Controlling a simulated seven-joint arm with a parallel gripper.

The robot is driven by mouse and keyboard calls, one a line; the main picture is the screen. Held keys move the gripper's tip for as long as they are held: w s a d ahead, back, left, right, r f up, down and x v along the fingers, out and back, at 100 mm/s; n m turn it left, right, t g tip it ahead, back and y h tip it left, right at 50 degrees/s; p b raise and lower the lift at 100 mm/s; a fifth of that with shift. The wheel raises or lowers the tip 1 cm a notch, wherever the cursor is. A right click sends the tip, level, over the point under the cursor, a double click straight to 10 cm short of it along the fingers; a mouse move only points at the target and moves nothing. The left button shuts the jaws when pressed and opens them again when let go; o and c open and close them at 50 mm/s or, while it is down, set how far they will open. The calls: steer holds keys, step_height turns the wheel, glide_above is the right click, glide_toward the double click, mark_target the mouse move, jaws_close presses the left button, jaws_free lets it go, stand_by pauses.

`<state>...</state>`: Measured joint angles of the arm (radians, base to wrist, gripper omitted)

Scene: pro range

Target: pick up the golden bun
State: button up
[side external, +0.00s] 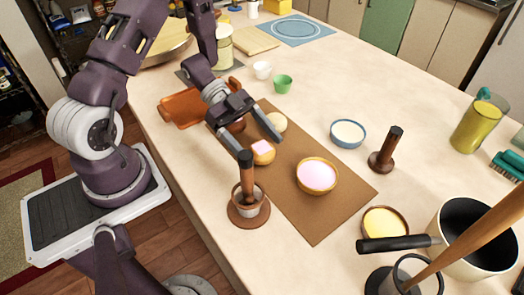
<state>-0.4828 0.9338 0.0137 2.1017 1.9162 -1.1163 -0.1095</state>
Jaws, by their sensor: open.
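My gripper (256,144) is open above the brown mat (311,220), its fingers pointing toward the front right. Three small round things lie near the fingers. One is an orange-gold, bun-like round (263,157) with a pink square top, close to and partly between the fingertips. A pale golden round bun (278,122) lies just behind the right finger. A darker brown round (237,127) shows partly beneath my gripper, mostly hidden. I cannot tell for sure which of these is the golden bun. None looks held.
A bowl of pink contents (317,175) sits on the mat. A wooden-handled tool stands in a cup (247,199) at front. An orange tray (184,108), green cup (283,84), white cup (262,70), blue-rimmed bowl (348,133) and brown stamper (385,152) stand around.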

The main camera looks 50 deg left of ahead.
steer(key=shift+w+d+f, duration=0.15)
steer(key=shift+d+f, duration=0.15)
steer(key=shift+d, duration=0.25)
steer(key=shift+r, duration=0.1)
steer(key=c, duration=1.5)
